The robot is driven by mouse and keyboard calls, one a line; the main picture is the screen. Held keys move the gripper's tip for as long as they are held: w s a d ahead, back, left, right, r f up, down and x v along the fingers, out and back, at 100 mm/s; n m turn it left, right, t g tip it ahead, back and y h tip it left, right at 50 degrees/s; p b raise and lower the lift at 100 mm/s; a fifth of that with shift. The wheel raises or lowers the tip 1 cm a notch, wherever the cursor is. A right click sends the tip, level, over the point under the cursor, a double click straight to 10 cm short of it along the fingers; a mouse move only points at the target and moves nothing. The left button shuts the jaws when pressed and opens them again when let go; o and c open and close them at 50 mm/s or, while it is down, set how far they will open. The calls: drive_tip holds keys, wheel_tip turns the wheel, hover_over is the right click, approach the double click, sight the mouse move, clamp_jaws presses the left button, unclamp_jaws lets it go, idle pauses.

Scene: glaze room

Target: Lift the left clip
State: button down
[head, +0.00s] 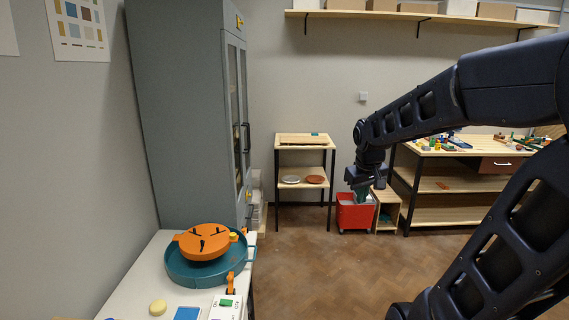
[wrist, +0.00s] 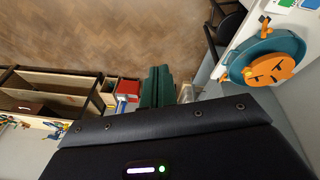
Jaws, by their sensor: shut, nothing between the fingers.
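A round teal pan (head: 180,272) with an orange disc (head: 203,252) in it stands on the white table at the lower left of the head view. The disc has black marks on top. A small orange upright piece (head: 231,283) is at the pan's front right edge; I cannot tell whether it is a clip. I cannot make out a left clip for sure. The pan also shows at the upper right of the wrist view (wrist: 236,69). My gripper (head: 361,194) is well right of the pan, over open floor. Its green fingers (wrist: 157,88) are together and empty.
The white table (head: 145,268) also holds a yellow round piece (head: 158,307), a blue block (head: 187,313) and a white box with a green switch (head: 227,304). A tall grey cabinet (head: 180,110) stands behind. A red bin (head: 352,213) and a workbench are farther back. The middle floor is clear.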

drive_tip(key=s+d+r+m, duration=0.1)
drive_tip(key=s+d, duration=0.1)
drive_tip(key=s, duration=0.2)
drive_tip(key=s+d+r+m+t, duration=0.1)
drive_tip(key=s+d+m, duration=0.1)
drive_tip(key=s, duration=0.3)
drive_tip(key=shift+s+d+r, duration=0.25)
drive_tip(key=shift+d, duration=0.2)
drive_tip(key=c, duration=2.1)
unclamp_jaws()
drive_tip(key=shift+s+d, duration=0.1)
drive_tip(key=shift+s, duration=0.15)
drive_tip(key=o, duration=0.7)
drive_tip(key=shift+s+d+m, duration=0.1)
drive_tip(key=shift+s+m, duration=0.05)
drive_tip(key=shift+m, duration=0.15)
drive_tip(key=shift+o, duration=0.5)
drive_tip(key=shift+w+a, duration=0.25)
drive_tip(key=shift+w, duration=0.2)
drive_tip(key=w+a+f+g+y, duration=0.1)
drive_tip(key=w+a+f, duration=0.1)
drive_tip(key=w+a, duration=0.85)
drive_tip(key=g, duration=0.3)
hover_over(230, 276)
wheel_tip(230, 276, down, 30)
drive_tip(key=shift+h, duration=0.3)
wheel_tip(230, 276, down, 10)
drive_tip(key=shift+a, duration=0.1)
